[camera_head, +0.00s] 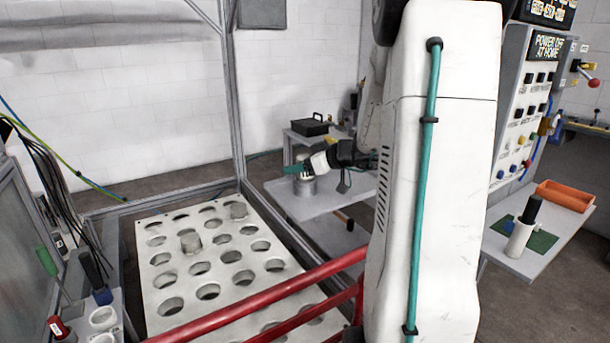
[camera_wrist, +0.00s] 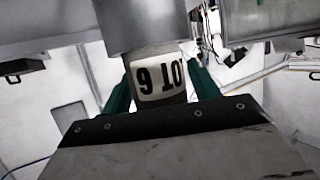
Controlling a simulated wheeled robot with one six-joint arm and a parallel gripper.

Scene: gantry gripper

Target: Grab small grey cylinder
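In the wrist view, a grey cylinder with a white label and black lettering (camera_wrist: 158,80) stands between the two teal fingers of my gripper (camera_wrist: 160,88). A wider grey cylindrical body (camera_wrist: 142,22) adjoins it at the top of the picture. One finger is on each side; I cannot tell whether both touch the cylinder. In the head view, my gripper (camera_head: 296,170) is at a grey cylindrical thing (camera_head: 305,186) on a light side table (camera_head: 318,203).
The white perforated plate (camera_head: 220,256) has many empty holes. Red rails (camera_head: 250,302) cross in front of it. A black case (camera_head: 309,126) stands on a bench behind my gripper. A control panel (camera_head: 515,110) and an orange bin (camera_head: 564,195) are on the right.

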